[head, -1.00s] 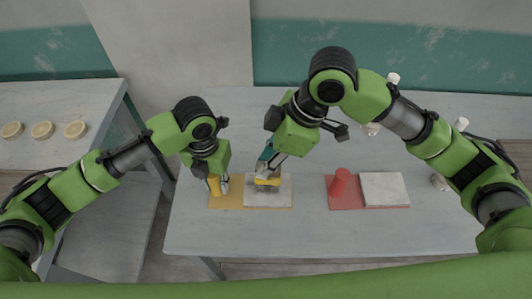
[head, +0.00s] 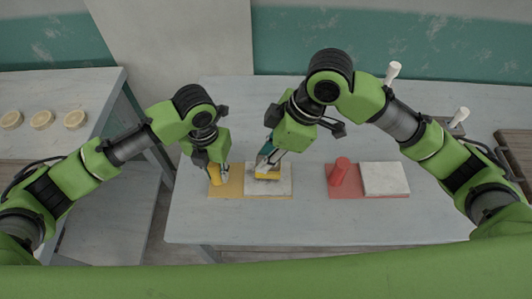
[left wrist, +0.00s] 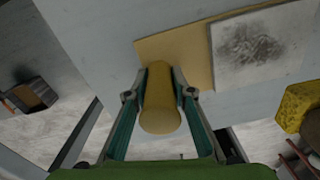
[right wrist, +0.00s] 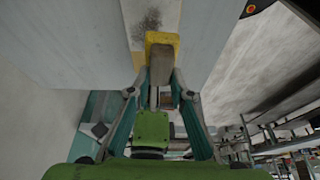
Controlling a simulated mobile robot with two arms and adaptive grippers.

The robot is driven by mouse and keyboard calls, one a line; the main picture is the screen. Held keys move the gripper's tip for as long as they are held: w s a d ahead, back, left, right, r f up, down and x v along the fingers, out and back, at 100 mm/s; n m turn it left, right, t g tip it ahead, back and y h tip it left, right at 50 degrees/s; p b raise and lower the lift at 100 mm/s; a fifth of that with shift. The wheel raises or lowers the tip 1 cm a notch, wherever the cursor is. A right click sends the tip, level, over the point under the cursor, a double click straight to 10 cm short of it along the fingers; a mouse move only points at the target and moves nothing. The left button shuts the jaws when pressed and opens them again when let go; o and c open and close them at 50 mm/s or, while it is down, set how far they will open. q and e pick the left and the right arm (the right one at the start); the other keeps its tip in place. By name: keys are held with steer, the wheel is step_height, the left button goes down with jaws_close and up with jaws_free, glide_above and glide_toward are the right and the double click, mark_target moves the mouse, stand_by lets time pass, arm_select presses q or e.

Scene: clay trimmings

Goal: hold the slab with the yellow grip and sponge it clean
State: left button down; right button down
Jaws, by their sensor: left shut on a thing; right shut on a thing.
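My left gripper (head: 222,171) is shut on the yellow grip (left wrist: 160,98), an upright yellow cylinder at the left end of an ochre board (head: 228,189). A pale square slab (head: 284,187) lies on that board, right of the grip. A dark smudge (left wrist: 250,48) on the slab shows clearly in the left wrist view. My right gripper (right wrist: 160,90) is shut on the brown back of a yellow sponge (head: 268,176). The sponge is over the slab in the head view. It looks raised clear of the slab in the left wrist view (left wrist: 299,106).
A red board (head: 350,192) with a red cylinder (head: 340,172) and a second pale slab (head: 385,178) lies to the right. White-topped items (head: 393,70) stand behind my right arm. A side table (head: 40,90) at left holds round pale discs. The table front is clear.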

steer(key=shift+f, duration=3.2)
steer(key=shift+w+f, duration=0.5)
steer(key=shift+w, duration=0.1)
steer(key=shift+w+d+r, duration=0.1)
steer(key=shift+w+d, duration=0.05)
steer(key=shift+w, duration=1.35)
steer(key=shift+w+d, duration=0.1)
steer(key=shift+w, duration=1.4)
steer(key=shift+a, duration=0.8)
steer(key=shift+s+a, duration=0.2)
steer(key=shift+s, duration=3.35)
arm_select(q)
steer(key=shift+d, duration=0.1)
arm_select(e)
steer(key=shift+a, duration=0.7)
steer(key=shift+w, duration=0.75)
steer(key=shift+w+d+r, duration=0.1)
steer(key=shift+w, duration=1.35)
steer(key=shift+w+d, duration=0.1)
steer(key=shift+w, duration=1.35)
step_height(320, 180, up, 8)
